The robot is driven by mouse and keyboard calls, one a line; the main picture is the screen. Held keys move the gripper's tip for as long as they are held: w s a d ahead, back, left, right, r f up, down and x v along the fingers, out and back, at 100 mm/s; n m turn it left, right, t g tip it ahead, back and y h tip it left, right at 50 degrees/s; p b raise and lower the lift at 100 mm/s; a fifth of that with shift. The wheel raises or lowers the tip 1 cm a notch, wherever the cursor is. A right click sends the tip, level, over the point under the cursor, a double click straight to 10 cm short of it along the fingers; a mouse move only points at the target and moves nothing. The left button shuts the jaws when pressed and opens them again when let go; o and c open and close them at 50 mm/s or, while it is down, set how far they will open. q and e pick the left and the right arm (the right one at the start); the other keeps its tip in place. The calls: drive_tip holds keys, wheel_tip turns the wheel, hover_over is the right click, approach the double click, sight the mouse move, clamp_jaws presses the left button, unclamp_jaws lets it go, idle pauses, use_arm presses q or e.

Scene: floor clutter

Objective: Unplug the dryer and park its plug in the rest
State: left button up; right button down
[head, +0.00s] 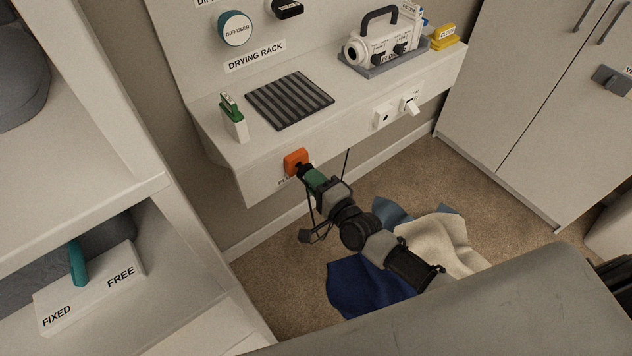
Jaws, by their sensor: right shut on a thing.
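The white dryer (385,46) with a black handle stands on a grey tray at the back right of the counter. An orange plug rest (295,160) is on the counter's front panel, above a label mostly hidden by my gripper. My right gripper (307,174) reaches up to the orange rest and is shut on the dark plug (301,168), which is at the rest's front. I cannot tell how deep the plug sits. A dark cord (309,206) hangs below the gripper. My left gripper is not in view.
White wall outlets (383,116) sit at the panel's right, one with a white piece (411,107) sticking out. Cloths (439,240) lie on the carpet below my arm. A cabinet (535,90) stands right.

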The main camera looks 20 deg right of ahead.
drive_tip(key=shift+b+x, duration=0.4)
drive_tip(key=shift+x, duration=0.65)
drive_tip(key=c, duration=1)
unclamp_jaws()
drive_tip(key=shift+c, duration=0.2)
drive_tip(key=shift+s, duration=0.1)
drive_tip(key=v, duration=1)
drive_tip(key=shift+s+b, duration=0.3)
drive_tip(key=shift+b, duration=0.1)
drive_tip(key=shift+d, duration=0.15)
